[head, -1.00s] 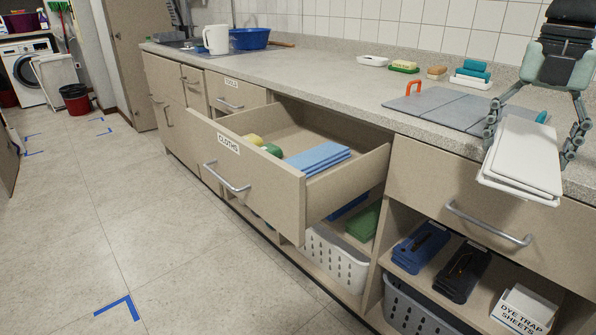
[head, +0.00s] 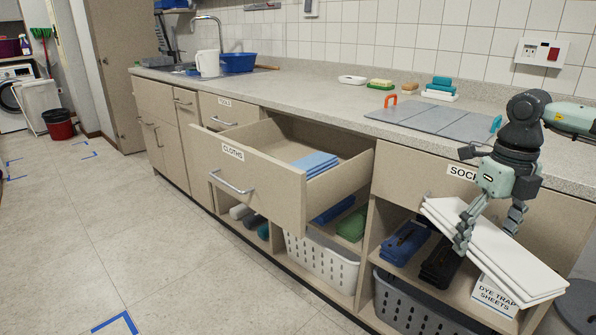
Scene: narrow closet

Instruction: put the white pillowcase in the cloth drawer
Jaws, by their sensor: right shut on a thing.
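The white pillowcase (head: 522,268), a folded flat stack, is held by my right gripper (head: 490,228) at the right of the head view. The gripper points down with its fingers closed on the stack, which is tilted down to the right. It hangs in front of the sock drawer and the open shelf. The cloth drawer (head: 255,188), labelled CLOTHS, is pulled open to the left of the gripper, clearly apart from it. Folded blue cloths (head: 315,163) lie inside; its near-left interior is hidden by the front panel. My left gripper is not in view.
The sock drawer (head: 415,182) is shut, partly hidden by my right arm. The counter (head: 330,100) above holds a grey folded board (head: 430,118) and soaps. Below are baskets (head: 325,262) and a dye trap sheets box (head: 492,297). The floor (head: 100,240) at left is clear.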

